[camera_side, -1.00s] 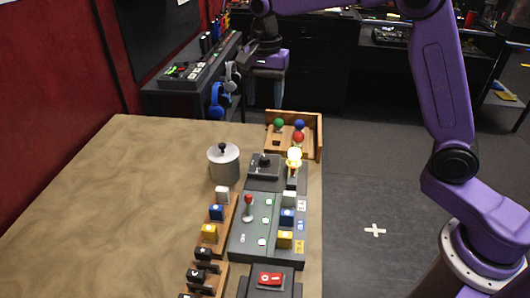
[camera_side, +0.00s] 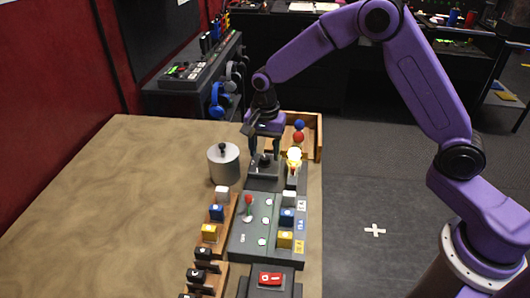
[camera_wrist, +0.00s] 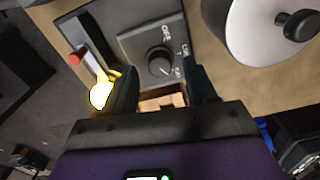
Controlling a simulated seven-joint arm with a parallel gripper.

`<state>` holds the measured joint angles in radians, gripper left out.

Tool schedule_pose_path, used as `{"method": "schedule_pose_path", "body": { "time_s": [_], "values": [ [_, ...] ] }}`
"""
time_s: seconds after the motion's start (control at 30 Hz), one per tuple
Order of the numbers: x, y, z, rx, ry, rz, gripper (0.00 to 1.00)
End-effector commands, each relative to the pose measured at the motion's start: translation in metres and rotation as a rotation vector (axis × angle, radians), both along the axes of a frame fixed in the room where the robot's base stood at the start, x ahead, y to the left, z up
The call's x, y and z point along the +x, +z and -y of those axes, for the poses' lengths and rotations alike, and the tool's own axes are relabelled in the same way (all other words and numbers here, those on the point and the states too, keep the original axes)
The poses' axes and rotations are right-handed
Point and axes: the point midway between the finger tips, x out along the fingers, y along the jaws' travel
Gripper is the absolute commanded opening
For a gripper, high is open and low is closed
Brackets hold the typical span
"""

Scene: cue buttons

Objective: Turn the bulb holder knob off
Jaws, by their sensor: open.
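The bulb holder knob (camera_wrist: 160,62) is a round black dial on a dark grey plate with printed labels, seen between my fingers in the wrist view. In the side view the knob (camera_side: 264,158) is partly covered by my gripper. My gripper (camera_side: 264,152) is open, pointing down, with one finger on each side of the knob; whether they touch it I cannot tell. The fingers also show in the wrist view (camera_wrist: 164,88).
A grey lidded pot (camera_side: 224,166) stands left of the knob. A wooden tray (camera_side: 318,136) with coloured bulbs is behind it. The table's left side (camera_side: 110,210) is clear.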

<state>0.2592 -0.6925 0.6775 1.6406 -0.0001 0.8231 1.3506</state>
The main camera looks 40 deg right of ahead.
Motion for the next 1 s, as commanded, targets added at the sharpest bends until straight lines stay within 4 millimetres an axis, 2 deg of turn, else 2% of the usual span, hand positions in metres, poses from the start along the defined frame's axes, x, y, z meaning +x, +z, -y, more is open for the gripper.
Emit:
{"method": "schedule_pose_path", "body": {
  "time_s": [0.17,0.47,0.63,0.67,1.0],
  "values": [
    [-0.0007,-0.0124,-0.0004,-0.001,0.001,-0.001,0.57],
    [-0.0004,-0.0142,-0.0003,0.000,0.001,0.000,0.57],
    [-0.0003,-0.0140,-0.0003,0.000,0.001,0.000,0.04],
    [-0.0003,-0.0140,-0.0003,0.000,0.001,0.000,0.00],
    [-0.0002,-0.0137,0.0001,0.000,0.039,0.000,0.01]
  ]
}}
